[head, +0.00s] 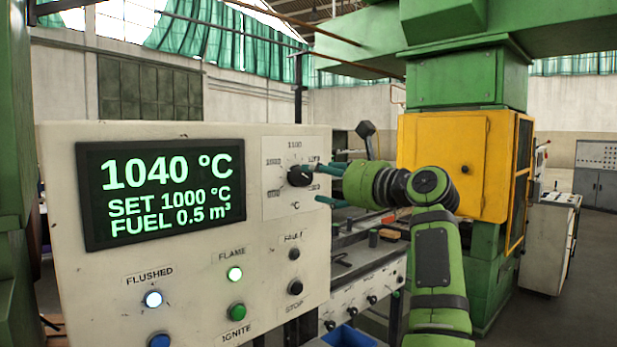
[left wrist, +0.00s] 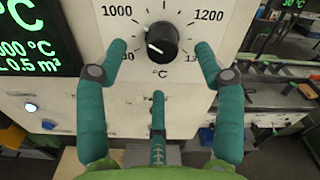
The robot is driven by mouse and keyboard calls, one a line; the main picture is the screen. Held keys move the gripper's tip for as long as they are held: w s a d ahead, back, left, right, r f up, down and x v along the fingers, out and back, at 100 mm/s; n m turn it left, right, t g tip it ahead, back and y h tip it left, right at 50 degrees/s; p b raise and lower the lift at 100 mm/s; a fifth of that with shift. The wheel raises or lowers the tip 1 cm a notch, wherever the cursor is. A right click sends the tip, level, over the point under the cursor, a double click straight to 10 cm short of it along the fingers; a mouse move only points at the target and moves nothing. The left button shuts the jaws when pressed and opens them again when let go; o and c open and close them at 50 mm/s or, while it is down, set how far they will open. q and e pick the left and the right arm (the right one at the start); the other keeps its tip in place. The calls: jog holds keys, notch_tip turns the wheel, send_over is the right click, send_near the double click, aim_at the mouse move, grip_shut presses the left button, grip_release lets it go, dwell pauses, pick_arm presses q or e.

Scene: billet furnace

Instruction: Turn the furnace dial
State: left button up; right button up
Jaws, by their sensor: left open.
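The furnace dial (head: 299,176) is a black round knob on a white scale plate on the cream control panel (head: 200,290). In the left wrist view the dial (left wrist: 162,42) shows a white pointer mark aimed to the lower left, with 1000 and 1200 printed around it. The display (head: 160,190) reads 1040 °C, SET 1000 °C, FUEL 0.5 m³. My left gripper (head: 323,185) is open, its teal fingers pointing at the dial. In the left wrist view two fingertips lie left and right of the knob, and a third finger is below it. Contact is not clear. My right gripper is out of view.
Below the dial sit a lit FLAME lamp (head: 234,273), a green IGNITE button (head: 236,311) and a black STOP button (head: 295,287). A lit FLUSHED lamp (head: 153,299) is at the lower left. A yellow machine cabinet (head: 450,165) stands behind my arm.

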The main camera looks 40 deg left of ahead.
pick_arm(q)
jog(key=d, duration=0.5)
jog(key=shift+s+d, duration=0.25)
jog(key=shift+s, duration=0.05)
jog(key=shift+a, duration=0.1)
